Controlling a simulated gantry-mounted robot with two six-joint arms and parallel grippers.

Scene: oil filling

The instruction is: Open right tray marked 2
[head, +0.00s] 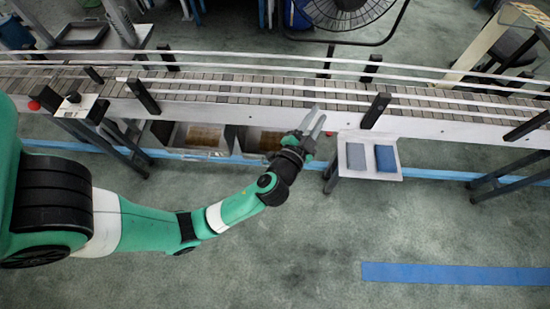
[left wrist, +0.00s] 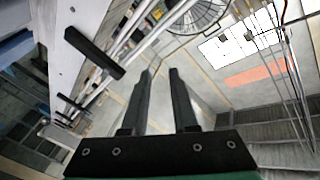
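Two open-topped trays sit under the conveyor in the head view. The right tray (head: 249,138) has a brownish inside, and my left gripper and forearm cover part of its right side. The left tray (head: 180,136) is beside it. I cannot read any number on either. My left gripper (head: 319,114) is raised to the right of the right tray, against the conveyor's front side in the picture. Its two fingers are apart and empty. They also show apart in the left wrist view (left wrist: 161,74), where no tray can be made out. My right gripper is not in view.
The conveyor (head: 230,90) with rails and black posts spans the scene. A small white shelf (head: 366,174) with two blue-grey blocks stands right of my gripper. A red button (head: 34,105) is at the left. The floor in front is clear.

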